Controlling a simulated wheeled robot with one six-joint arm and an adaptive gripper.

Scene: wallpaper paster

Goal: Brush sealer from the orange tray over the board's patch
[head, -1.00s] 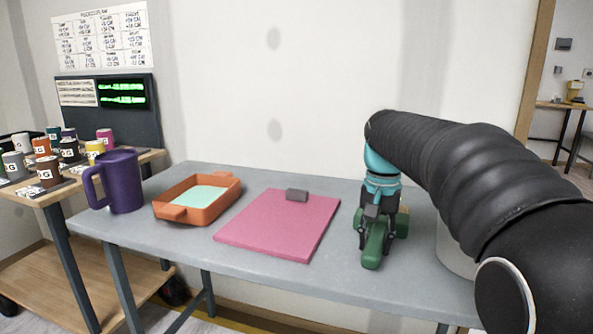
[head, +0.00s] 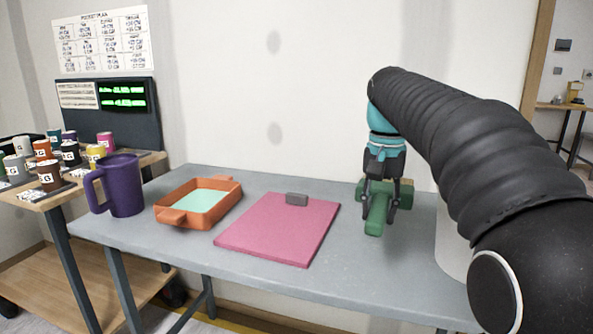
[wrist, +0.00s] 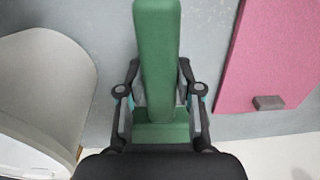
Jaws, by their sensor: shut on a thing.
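My gripper (head: 378,217) is shut on the handle of a green brush (head: 376,205). In the wrist view the fingers (wrist: 160,95) stand on both sides of the green handle (wrist: 158,50), with a wider green part below it. The pink board (head: 275,232) lies flat on the table, left of my gripper. Its surface looks evenly pink, and I cannot make out a separate patch. A small grey block (head: 297,199) sits at its far edge. The orange tray (head: 172,217), left of the board, holds pale mint sealer (head: 200,201).
A purple jug (head: 124,190) stands left of the tray on the grey table (head: 300,282). A pale round container (head: 452,250) stands right of the brush, partly behind my arm. A side table at the left holds several small cups (head: 48,174).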

